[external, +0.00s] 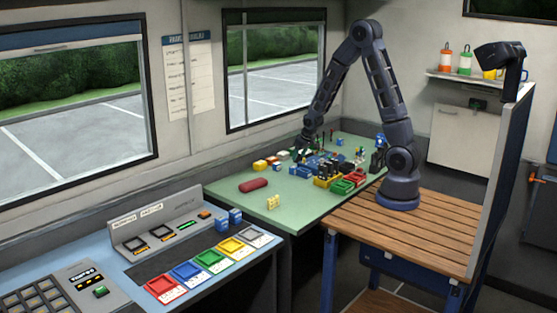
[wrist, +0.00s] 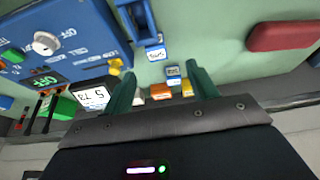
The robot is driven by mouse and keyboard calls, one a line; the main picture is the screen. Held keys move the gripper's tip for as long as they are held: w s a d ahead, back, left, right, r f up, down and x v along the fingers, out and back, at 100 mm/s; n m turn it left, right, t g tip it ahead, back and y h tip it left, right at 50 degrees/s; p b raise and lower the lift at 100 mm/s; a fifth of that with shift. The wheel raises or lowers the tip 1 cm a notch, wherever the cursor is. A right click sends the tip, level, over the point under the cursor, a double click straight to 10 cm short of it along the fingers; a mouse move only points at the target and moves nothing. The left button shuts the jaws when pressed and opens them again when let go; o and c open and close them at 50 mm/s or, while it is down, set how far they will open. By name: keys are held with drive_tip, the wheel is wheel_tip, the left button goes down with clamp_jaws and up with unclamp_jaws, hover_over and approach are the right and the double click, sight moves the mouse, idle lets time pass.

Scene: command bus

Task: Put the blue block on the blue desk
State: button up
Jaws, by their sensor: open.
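Small blue blocks with white labels lie on the green table (external: 245,207). In the wrist view, one blue block (wrist: 173,72) lies ahead between my finger lines, and another blue block (wrist: 155,51) sits beside a larger blue box. My gripper (wrist: 163,80) is open, with nothing seen held between its green fingers. In the external view my gripper (external: 303,148) is low over the far part of the green table, among small parts. The blue desk (external: 215,255) is at the front left. Two blue blocks (external: 228,217) stand near its back right edge.
A large blue box (wrist: 75,40) with a knob is left of my fingers. Colored trays (external: 187,270) line the desk's front. Yellow, green and red bins (external: 342,186) crowd the table near my base.

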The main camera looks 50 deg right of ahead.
sight(294, 167)
drive_tip(key=shift+x, duration=2.6)
drive_tip(key=shift+d+x, duration=0.2)
drive_tip(key=shift+x, duration=0.7)
drive_tip(key=shift+d+x, duration=0.15)
drive_tip(key=shift+x, duration=1.5)
drive_tip(key=shift+w, duration=0.15)
drive_tip(key=shift+c, duration=0.2)
drive_tip(key=c, duration=1.1)
drive_tip(key=shift+r, duration=0.2)
